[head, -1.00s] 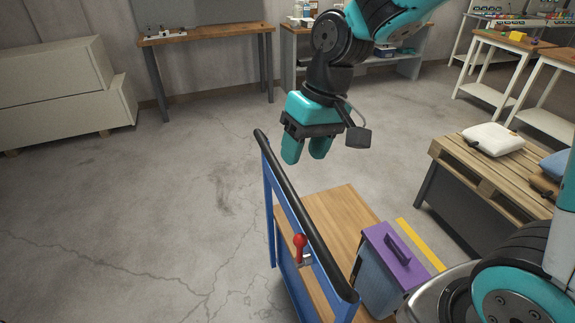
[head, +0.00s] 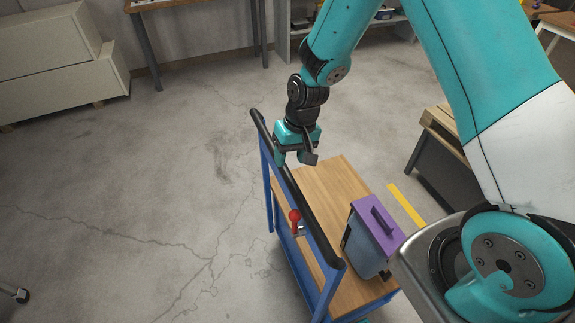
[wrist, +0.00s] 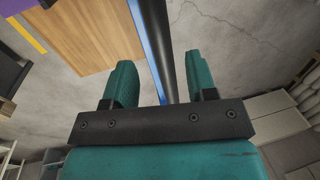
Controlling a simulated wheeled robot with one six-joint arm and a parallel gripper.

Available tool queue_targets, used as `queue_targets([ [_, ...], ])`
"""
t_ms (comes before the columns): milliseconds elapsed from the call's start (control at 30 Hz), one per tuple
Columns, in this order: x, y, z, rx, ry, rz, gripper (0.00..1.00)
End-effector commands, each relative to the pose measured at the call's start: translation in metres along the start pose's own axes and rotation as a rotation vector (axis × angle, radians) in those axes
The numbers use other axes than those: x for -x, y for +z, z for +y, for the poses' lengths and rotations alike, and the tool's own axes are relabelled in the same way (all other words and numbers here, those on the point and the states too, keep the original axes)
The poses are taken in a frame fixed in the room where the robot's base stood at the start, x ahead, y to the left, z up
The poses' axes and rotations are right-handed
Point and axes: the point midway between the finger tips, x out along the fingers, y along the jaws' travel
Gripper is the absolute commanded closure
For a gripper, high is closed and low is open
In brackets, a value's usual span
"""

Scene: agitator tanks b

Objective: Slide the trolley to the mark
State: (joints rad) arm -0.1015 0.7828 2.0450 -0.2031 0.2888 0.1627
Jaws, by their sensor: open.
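The trolley has a wooden deck (head: 338,181), a blue frame (head: 268,185) and a black push handle (head: 300,195) along its left side. A red-knobbed lever (head: 295,216) sits on the frame below the handle. My gripper (head: 292,160) is open over the far part of the handle. In the wrist view, the black handle (wrist: 161,45) runs between the two teal fingers (wrist: 163,85), with a gap on both sides. The deck (wrist: 85,32) lies to the left there. Whether the handle is fully down between the fingers I cannot tell.
A grey box with a purple lid (head: 378,226) stands on the deck. A yellow strip (head: 406,205) lies on the floor right of the trolley. A pallet stand (head: 437,140) is at right, beige cabinets (head: 60,50) at far left.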

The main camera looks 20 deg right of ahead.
Motion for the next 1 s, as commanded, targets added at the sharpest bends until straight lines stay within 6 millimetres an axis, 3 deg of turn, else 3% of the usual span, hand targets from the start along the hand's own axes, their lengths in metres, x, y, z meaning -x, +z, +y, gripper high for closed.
queue_targets([
  [100, -0.022, 0.001, -0.001, 0.001, 0.0, -0.004, 0.48],
  [300, -0.044, 0.0, -0.001, 0.001, 0.0, 0.0, 0.48],
  [667, -0.05, 0.0, 0.0, 0.001, -0.001, 0.001, 0.48],
  [767, -0.05, 0.0, 0.0, 0.001, -0.001, 0.001, 0.67],
  [900, -0.05, 0.0, 0.0, 0.001, -0.001, 0.001, 0.99],
  [1000, -0.05, 0.0, 0.0, 0.001, -0.001, 0.001, 1.0],
])
